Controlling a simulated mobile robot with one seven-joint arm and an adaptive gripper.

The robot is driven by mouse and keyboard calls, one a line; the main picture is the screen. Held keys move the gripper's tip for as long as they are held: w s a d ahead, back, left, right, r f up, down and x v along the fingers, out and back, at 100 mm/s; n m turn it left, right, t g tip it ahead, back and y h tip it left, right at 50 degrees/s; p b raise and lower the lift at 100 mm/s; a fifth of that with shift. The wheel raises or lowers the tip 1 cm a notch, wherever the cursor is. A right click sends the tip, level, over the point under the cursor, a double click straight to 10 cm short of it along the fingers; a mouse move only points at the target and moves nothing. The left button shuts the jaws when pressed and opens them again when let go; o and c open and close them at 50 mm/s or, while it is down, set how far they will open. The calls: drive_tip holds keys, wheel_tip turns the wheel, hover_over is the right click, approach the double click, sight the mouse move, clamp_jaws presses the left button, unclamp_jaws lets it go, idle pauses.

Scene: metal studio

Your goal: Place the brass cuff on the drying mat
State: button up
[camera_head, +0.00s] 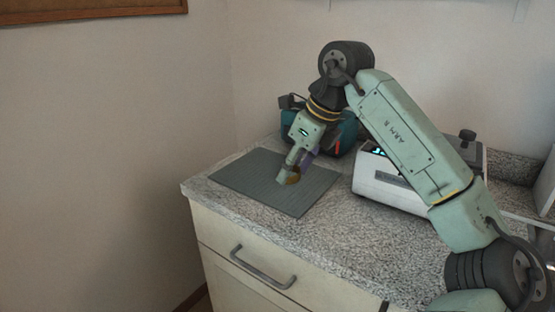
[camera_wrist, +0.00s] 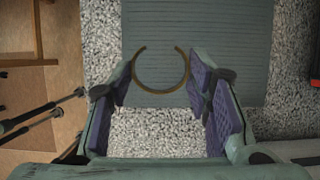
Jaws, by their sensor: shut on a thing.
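The brass cuff (camera_wrist: 160,92) is a thin open ring. My gripper (camera_wrist: 163,78) is shut on it, with one purple-padded finger at each side; the ring's gap faces the top of the wrist view. In the head view my gripper (camera_head: 289,177) points down over the drying mat, and a small brass-coloured part of the cuff (camera_head: 294,179) shows at the fingertips. The grey ribbed drying mat (camera_head: 240,177) lies flat on the counter and also shows in the wrist view (camera_wrist: 200,25). I cannot tell whether the cuff touches the mat.
The speckled counter (camera_head: 345,235) has free room in front and to the right of the mat. A teal object (camera_head: 347,128) stands behind my gripper. A white device (camera_head: 385,188) with a lit display stands to the right. A drawer handle (camera_head: 262,268) sticks out below.

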drive_tip(key=p, duration=0.3)
hover_over(275, 175)
drive_tip(key=shift+s+d+f, duration=0.35)
drive_tip(key=shift+s, duration=0.1)
drive_tip(key=f+p, duration=0.1)
drive_tip(key=f, duration=0.2)
drive_tip(key=shift+w+f, duration=0.15)
drive_tip(key=shift+w, duration=0.05)
drive_tip(key=shift+f, duration=0.25)
drive_tip(key=shift+s+f+b, duration=0.1)
drive_tip(key=shift+f+b, duration=0.45)
drive_tip(key=o, duration=1)
drive_tip(key=shift+f, duration=0.15)
